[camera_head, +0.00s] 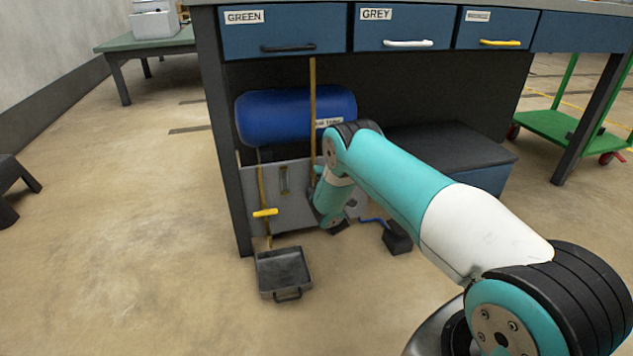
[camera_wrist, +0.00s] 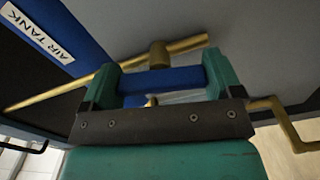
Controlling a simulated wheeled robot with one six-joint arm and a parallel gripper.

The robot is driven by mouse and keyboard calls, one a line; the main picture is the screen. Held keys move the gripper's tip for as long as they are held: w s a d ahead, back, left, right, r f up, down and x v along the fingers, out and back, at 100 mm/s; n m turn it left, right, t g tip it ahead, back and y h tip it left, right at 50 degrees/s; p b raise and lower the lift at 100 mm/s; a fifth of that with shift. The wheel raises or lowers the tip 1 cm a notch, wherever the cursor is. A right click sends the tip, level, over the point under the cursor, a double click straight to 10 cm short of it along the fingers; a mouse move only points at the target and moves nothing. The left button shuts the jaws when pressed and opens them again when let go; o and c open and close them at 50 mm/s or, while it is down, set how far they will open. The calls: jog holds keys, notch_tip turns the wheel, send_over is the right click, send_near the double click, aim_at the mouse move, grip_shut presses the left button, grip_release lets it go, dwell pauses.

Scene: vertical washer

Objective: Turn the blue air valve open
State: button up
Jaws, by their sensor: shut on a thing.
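The blue valve handle (camera_wrist: 150,82) is a short bar lying across the wrist view, between the two green fingers of my gripper (camera_wrist: 162,78). My gripper is shut on it, one finger at each end. A brass pipe (camera_wrist: 55,90) runs slantwise just beyond the handle, with a brass fitting (camera_wrist: 159,54) behind it. In the head view my arm reaches under the bench and hides the blue valve; the gripper's fingers cannot be made out there.
The blue air tank (camera_head: 270,118) hangs under the bench, above a grey panel (camera_head: 290,205) with a yellow handle (camera_head: 265,212). A dark tray (camera_head: 283,270) sits on the floor in front. A dark box (camera_head: 440,145) stands right of my arm.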

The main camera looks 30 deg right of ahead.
jog(key=shift+n, duration=1.1)
jog(key=shift+a, duration=0.1)
jog(key=o, duration=0.7)
jog(key=shift+o, duration=0.2)
jog(key=shift+s+p, duration=0.45)
jog(key=shift+p, duration=0.15)
jog(key=p+v, duration=1.6)
jog(key=p, duration=0.4)
jog(key=shift+s+a, duration=0.2)
